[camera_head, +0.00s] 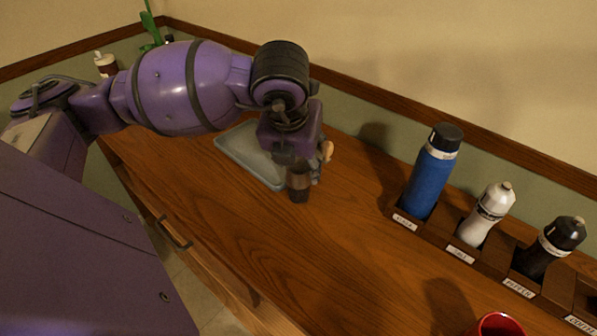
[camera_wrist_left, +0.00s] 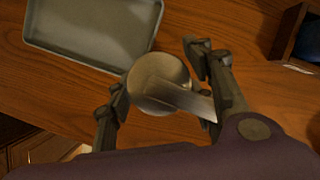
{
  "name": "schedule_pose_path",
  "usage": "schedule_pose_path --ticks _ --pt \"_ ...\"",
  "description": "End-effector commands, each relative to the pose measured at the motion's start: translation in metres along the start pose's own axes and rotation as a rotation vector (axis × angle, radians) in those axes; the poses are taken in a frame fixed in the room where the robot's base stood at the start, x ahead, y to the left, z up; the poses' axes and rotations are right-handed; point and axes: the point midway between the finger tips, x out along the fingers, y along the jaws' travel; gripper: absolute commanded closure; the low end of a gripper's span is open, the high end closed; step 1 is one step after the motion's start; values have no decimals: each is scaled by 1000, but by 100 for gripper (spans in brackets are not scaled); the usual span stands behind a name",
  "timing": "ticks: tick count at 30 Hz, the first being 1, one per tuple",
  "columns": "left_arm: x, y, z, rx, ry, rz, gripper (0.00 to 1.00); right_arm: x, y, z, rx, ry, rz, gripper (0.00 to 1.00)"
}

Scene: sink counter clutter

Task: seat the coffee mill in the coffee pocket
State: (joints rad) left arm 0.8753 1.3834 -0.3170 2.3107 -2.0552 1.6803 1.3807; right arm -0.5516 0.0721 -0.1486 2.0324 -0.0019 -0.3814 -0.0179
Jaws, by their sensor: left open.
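The coffee mill (camera_head: 298,187) stands upright on the wooden counter, a dark cylinder partly hidden under my left gripper (camera_head: 303,168). In the left wrist view the mill's round metal top (camera_wrist_left: 158,82) and flat crank arm lie between the fingers of my left gripper (camera_wrist_left: 160,78). The fingers are open on either side of it. The coffee pocket (camera_head: 585,297) is at the right end of the dark wooden rack, by its label, and is cut off by the picture edge. It looks empty in the part that shows. My right gripper is not in view.
A grey-blue tray (camera_head: 236,148) lies just behind the mill. The rack's other pockets hold a blue flask (camera_head: 430,178), a white bottle (camera_head: 484,215) and a black bottle (camera_head: 550,247). A red cup (camera_head: 496,325) stands at the front right. The counter between mill and rack is clear.

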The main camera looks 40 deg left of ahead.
Motion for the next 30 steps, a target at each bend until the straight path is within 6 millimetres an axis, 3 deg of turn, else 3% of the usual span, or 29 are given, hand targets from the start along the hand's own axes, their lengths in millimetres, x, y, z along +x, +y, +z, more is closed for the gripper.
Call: schedule_pose_path --ticks 9,21,30 --pt "7 0 0 0 0 0 51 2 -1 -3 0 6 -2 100" --pt "6 0 0 0 -2 0 100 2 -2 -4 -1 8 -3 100" --pt "3 0 2 0 -3 0 100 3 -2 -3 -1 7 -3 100"
